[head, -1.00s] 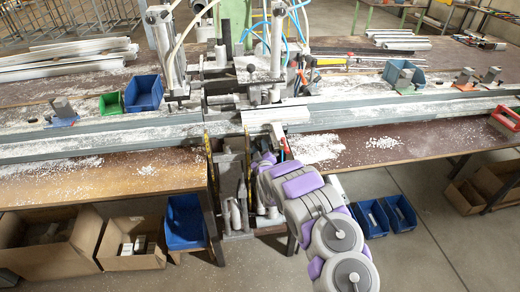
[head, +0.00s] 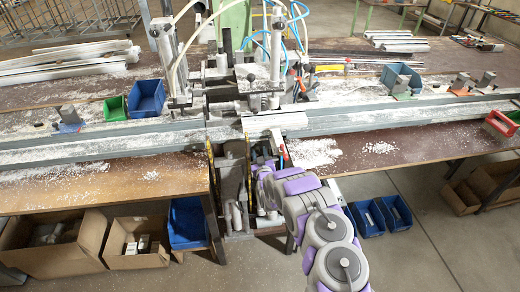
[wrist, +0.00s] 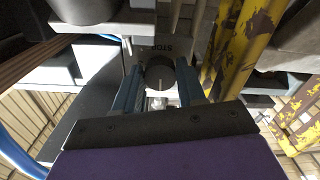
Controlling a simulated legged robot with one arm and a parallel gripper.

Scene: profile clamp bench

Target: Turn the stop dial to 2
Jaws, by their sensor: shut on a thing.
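The stop dial (wrist: 161,74) is a dark round knob with a pale mark, in the middle of the wrist view. A plate marked STOP (wrist: 172,47) is just behind it; its numbers cannot be read, so the setting is unclear. My gripper (wrist: 159,86) has its two blue fingers on either side of the knob and is shut on it. In the head view my arm reaches to the front of the clamp bench (head: 262,122); the dial and fingertips are hidden there.
Worn yellow-painted bars (wrist: 236,48) stand close to the right of the dial in the wrist view. A long grey profile rail (head: 400,118) runs across the bench above my arm. Blue bins (head: 395,210) lie on the floor to the right.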

